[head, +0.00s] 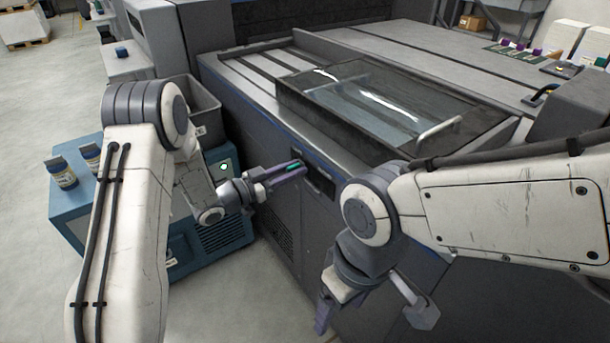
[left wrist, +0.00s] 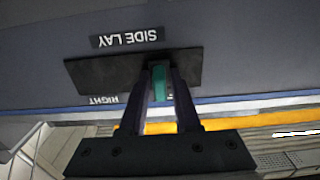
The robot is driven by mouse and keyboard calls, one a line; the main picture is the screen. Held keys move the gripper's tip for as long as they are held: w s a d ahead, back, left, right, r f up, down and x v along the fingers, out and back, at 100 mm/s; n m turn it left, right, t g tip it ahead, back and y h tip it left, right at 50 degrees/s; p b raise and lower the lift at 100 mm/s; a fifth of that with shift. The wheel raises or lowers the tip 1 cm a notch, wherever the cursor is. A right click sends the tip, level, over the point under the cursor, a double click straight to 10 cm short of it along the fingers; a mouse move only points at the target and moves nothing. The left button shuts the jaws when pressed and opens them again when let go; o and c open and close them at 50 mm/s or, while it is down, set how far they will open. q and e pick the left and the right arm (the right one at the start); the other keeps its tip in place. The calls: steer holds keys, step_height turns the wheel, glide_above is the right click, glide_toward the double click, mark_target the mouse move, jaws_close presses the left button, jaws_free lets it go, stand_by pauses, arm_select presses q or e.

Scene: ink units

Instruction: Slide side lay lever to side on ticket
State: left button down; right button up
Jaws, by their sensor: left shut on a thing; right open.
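The side lay lever is a small teal handle (left wrist: 159,84) on a dark plate (left wrist: 105,73) on the press front. The plate has a SIDE LAY label (left wrist: 127,38) and a RIGHT label (left wrist: 103,100); both read upside down in the left wrist view. My left gripper (left wrist: 160,76) is shut on the lever, its fingers on either side of it. In the head view my left gripper (head: 300,170) reaches the press front, with teal showing at its fingers. My right gripper (head: 374,316) is open and empty, low before the press. I cannot make out a ticket.
The grey press (head: 265,120) fills the middle, with a glass-covered tray (head: 335,85) on top. A blue cabinet (head: 70,205) with bottles (head: 60,172) and a grey bin (head: 196,105) stand left.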

arm_select(q)
steer(key=shift+a, duration=0.55)
steer(key=c, duration=0.8)
jaws_free()
steer(key=shift+w, duration=0.1)
steer(key=shift+c, duration=0.2)
steer(key=shift+d, duration=0.2)
steer(key=shift+d, duration=0.1)
steer(key=p+v, duration=0.1)
steer(key=v, duration=0.9)
steer(key=shift+s, duration=0.25)
